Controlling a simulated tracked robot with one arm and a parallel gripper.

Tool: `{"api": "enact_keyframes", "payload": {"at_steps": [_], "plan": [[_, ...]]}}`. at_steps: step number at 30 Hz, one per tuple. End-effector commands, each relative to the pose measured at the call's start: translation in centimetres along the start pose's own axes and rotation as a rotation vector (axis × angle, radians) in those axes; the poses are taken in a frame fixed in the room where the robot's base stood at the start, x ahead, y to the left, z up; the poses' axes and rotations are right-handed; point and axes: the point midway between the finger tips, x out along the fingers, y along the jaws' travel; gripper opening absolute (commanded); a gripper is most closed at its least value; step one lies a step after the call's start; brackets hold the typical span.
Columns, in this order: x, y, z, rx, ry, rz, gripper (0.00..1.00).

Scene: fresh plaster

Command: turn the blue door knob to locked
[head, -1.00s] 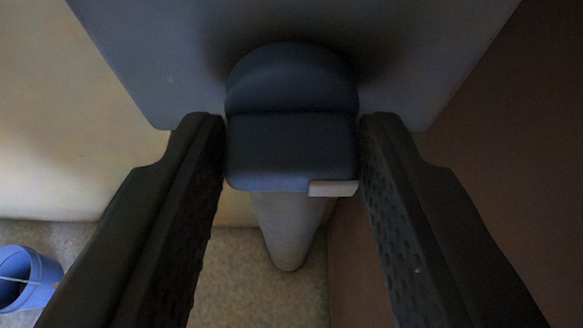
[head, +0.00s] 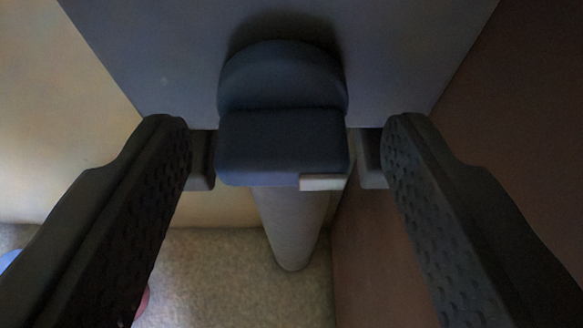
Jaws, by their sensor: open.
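The blue door knob (head: 281,140) is dark blue, with a rounded base and a block-shaped grip standing out from a grey-blue plate (head: 160,70). A small pale mark (head: 322,182) sits at the lower right corner of its grip. My gripper (head: 288,150) is open, with one finger on each side of the knob. There are gaps between the knob and both fingers, so it is not held. Whether the knob stands at locked cannot be read from here.
A pale, tapering post-like shape (head: 291,230) shows below the knob. A dark brown surface (head: 400,255) stands at the right, and a cream wall (head: 50,130) at the left. Speckled floor (head: 225,275) lies below. A blue thing (head: 8,260) is cut off at the left edge.

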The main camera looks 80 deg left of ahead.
Motion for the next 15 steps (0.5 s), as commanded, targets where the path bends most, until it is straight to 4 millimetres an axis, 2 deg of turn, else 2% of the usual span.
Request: {"api": "enact_keyframes", "payload": {"at_steps": [5,15], "plan": [[-2.0,0.1,-0.1,0.001,0.0,0.002,0.55],[-8.8,0.3,0.0,0.001,0.0,0.006,0.55]]}}
